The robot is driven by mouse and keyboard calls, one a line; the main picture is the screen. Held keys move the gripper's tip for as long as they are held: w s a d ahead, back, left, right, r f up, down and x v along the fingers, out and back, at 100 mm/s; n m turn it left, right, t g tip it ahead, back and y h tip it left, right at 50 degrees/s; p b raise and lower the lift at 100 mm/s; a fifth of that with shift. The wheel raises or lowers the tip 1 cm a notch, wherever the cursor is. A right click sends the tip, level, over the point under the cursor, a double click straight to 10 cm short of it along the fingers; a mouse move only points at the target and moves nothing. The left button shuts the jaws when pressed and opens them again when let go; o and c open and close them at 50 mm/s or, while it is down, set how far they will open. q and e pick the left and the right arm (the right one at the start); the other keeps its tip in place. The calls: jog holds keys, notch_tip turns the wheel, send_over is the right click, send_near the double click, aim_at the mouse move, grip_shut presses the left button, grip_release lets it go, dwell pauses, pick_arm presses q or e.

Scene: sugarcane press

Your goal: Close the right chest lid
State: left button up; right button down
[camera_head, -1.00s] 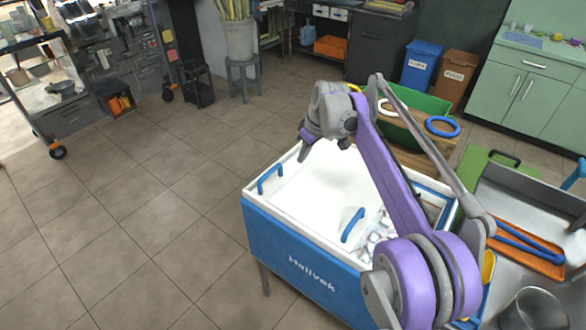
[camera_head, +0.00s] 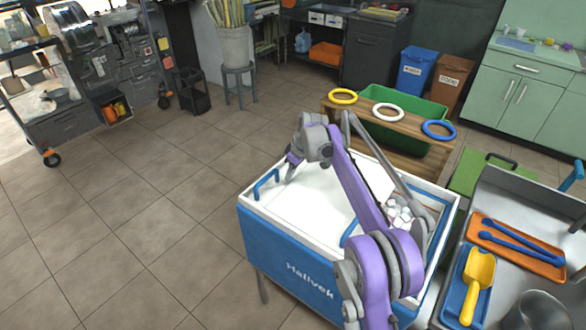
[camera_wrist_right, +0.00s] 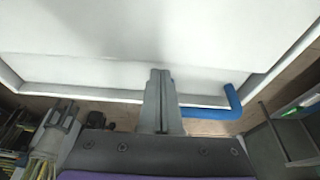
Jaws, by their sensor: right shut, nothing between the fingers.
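The chest (camera_head: 300,268) is a blue box on legs with a white rim. White lid surface (camera_head: 312,205) covers its left and middle; white lumps like ice (camera_head: 398,209) show at its open right end. One blue handle (camera_head: 267,184) is at the left end, another (camera_head: 349,232) is near the middle, partly behind my arm. My right gripper (camera_head: 290,172) is over the chest's left end, just right of the left handle. In the right wrist view the gripper (camera_wrist_right: 160,76) is shut and empty, with a blue handle (camera_wrist_right: 218,109) beside it, apart. My left gripper is out of view.
A wooden board with yellow, white and blue rings (camera_head: 388,112) stands behind the chest, by a green bin (camera_head: 425,108). At right, a metal counter holds an orange tray (camera_head: 520,247) and a yellow scoop (camera_head: 478,285). Floor at left is clear.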

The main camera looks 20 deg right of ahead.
jog(key=shift+f, duration=0.2)
jog(key=shift+s+d, duration=0.3)
jog(key=shift+s, duration=0.1)
jog(key=s+d, duration=0.3)
jog(key=s, duration=0.1)
jog(key=s+d, duration=0.4)
jog(key=s, duration=0.1)
jog(key=s+d, duration=0.4)
jog(key=s, duration=0.1)
jog(key=shift+r, duration=0.15)
